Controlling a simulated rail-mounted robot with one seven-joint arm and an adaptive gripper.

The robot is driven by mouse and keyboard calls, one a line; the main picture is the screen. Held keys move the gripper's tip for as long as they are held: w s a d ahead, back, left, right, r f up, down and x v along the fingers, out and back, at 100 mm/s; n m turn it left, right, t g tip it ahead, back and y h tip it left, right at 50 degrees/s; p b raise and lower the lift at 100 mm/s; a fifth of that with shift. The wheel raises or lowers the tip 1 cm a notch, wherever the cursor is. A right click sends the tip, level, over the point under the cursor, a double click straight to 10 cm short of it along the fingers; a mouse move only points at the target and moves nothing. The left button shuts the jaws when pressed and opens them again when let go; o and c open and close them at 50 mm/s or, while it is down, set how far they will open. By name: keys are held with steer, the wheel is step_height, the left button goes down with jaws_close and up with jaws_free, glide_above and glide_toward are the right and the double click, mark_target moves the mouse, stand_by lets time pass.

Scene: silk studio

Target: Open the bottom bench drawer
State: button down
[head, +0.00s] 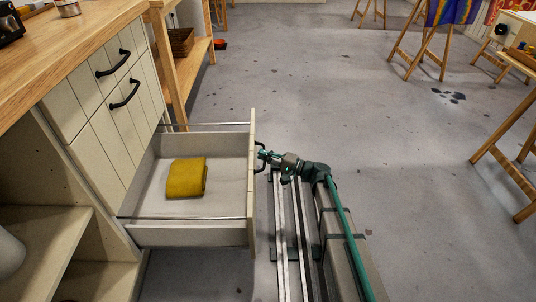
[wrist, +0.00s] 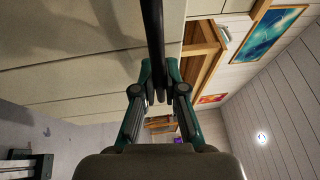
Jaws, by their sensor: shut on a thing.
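The bottom bench drawer (head: 190,234) is pulled well out of the bench in the head view, its metal side rails showing. A folded yellow cloth (head: 186,178) lies inside it. The drawer's dark bar handle (head: 261,160) is on its front panel. My gripper (head: 264,155) is at this handle, reaching in from the right. In the wrist view the dark handle (wrist: 153,40) runs down between the fingertips of my gripper (wrist: 159,88), which is shut on it. The drawer's pale front fills the left of the wrist view.
Two upper fronts with dark handles (head: 125,93) are closed above the drawer. A floor rail (head: 285,235) runs beside the drawer front. Open shelves (head: 45,240) are at the lower left. Easels (head: 425,45) stand at the far right; the grey floor between is mostly clear.

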stand_by(0.3)
steer(key=c, duration=1.2)
jaws_free()
steer(key=v, duration=1.2)
